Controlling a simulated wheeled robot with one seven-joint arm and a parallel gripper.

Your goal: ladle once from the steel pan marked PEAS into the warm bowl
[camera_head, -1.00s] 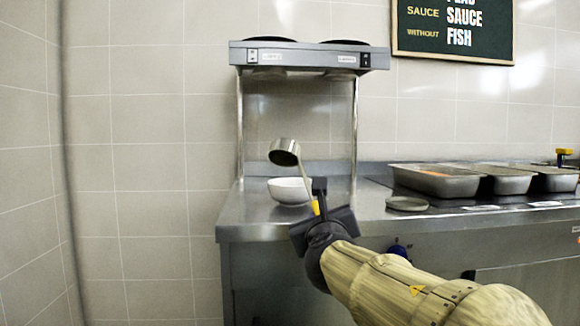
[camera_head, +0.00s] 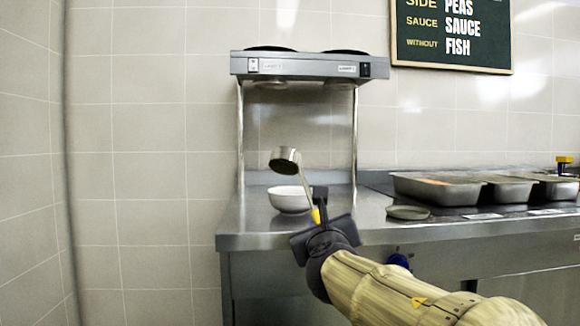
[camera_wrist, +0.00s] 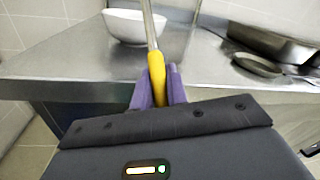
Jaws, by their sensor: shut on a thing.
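My gripper (camera_head: 319,214) is shut on the yellow handle of a steel ladle (camera_head: 286,160). In the wrist view the purple fingers of my gripper (camera_wrist: 158,88) close around the ladle's yellow grip (camera_wrist: 156,70). The ladle's cup is raised above the white bowl (camera_head: 290,199) and looks tilted; its contents cannot be seen. The bowl stands upright on the steel counter under the heat lamp unit, and it also shows in the wrist view (camera_wrist: 128,26). Steel pans (camera_head: 437,188) stand to the right; their labels are too small to read.
The heat lamp unit (camera_head: 308,67) stands over the bowl on thin posts. A round lid (camera_head: 408,212) lies on the counter (camera_head: 250,242) right of my gripper. Another yellow-handled tool (camera_head: 565,160) stands at the far right pan. A menu board (camera_head: 452,45) hangs on the wall.

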